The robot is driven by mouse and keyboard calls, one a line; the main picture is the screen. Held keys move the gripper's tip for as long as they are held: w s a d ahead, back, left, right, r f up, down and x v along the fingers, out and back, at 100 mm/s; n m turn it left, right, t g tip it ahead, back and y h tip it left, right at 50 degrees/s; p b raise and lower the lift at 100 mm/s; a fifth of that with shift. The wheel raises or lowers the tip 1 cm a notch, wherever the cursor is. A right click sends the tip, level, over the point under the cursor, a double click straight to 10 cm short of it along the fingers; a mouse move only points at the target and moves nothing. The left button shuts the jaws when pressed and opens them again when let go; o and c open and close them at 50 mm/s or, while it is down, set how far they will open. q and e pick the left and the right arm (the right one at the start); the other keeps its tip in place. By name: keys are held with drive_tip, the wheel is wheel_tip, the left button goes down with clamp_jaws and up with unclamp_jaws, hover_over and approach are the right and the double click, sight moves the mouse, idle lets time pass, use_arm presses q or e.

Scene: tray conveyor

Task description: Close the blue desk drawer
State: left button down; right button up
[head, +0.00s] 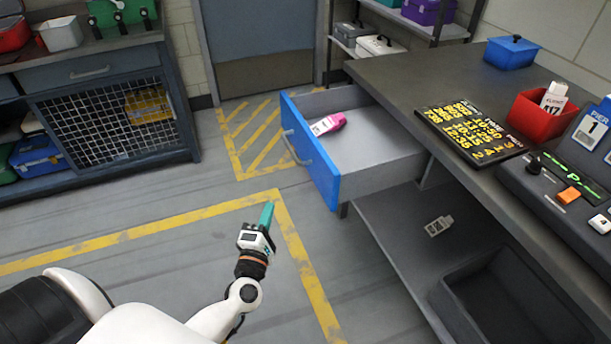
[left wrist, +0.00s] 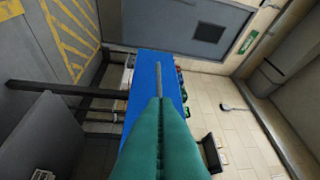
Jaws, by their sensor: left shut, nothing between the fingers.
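The blue desk drawer (head: 312,155) stands pulled out to the left from under the desk top, with a bar handle (head: 297,146) on its blue front. A pink and white item (head: 328,124) lies inside the drawer. My left gripper (head: 267,214) is shut and empty, with its teal fingers over the floor in front of the drawer, apart from the blue front in the head view. In the left wrist view the teal fingers (left wrist: 160,140) point toward the blue drawer front (left wrist: 149,75) and its grey handle (left wrist: 159,80). My right gripper is not in view.
The desk top (head: 400,75) holds a black board with yellow characters (head: 470,131), a red bin (head: 540,115) and a control panel. A lower shelf (head: 395,215) lies under the drawer. The striped floor in front of the drawer is clear.

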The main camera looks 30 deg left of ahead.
use_arm(q)
drive_tip(key=w+r, duration=0.2)
drive_tip(key=w, duration=1)
drive_tip(key=shift+a, duration=0.4)
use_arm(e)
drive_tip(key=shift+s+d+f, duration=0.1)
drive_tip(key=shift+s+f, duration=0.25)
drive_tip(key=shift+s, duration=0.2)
use_arm(q)
drive_tip(key=shift+w, duration=0.1)
